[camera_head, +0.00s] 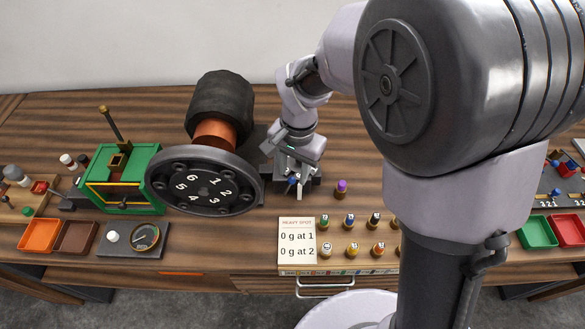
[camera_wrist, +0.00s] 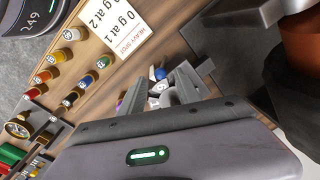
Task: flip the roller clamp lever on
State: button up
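A small lever with a blue ball knob (camera_head: 291,181) stands just right of the numbered black wheel, beside my fingers. Its knob also shows in the wrist view (camera_wrist: 160,73), near the space between the fingertips. I cannot tell whether this is the roller clamp lever, or which way it is set; its base is hidden. My gripper (camera_head: 296,187) points down there, and in the wrist view (camera_wrist: 163,78) its fingers are apart. White and grey parts lie between or behind the fingers. I cannot tell whether they touch.
The numbered wheel (camera_head: 203,182) on its orange and black drum stands close left. A green box (camera_head: 119,180) with a tall lever is farther left. A purple-topped peg (camera_head: 342,186) stands close right. The heavy spot card (camera_head: 297,240) and several coloured pegs are in front.

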notch_tip(320, 180, down, 2)
jog(key=shift+a+f, duration=0.1)
grip_shut()
dwell(1.5)
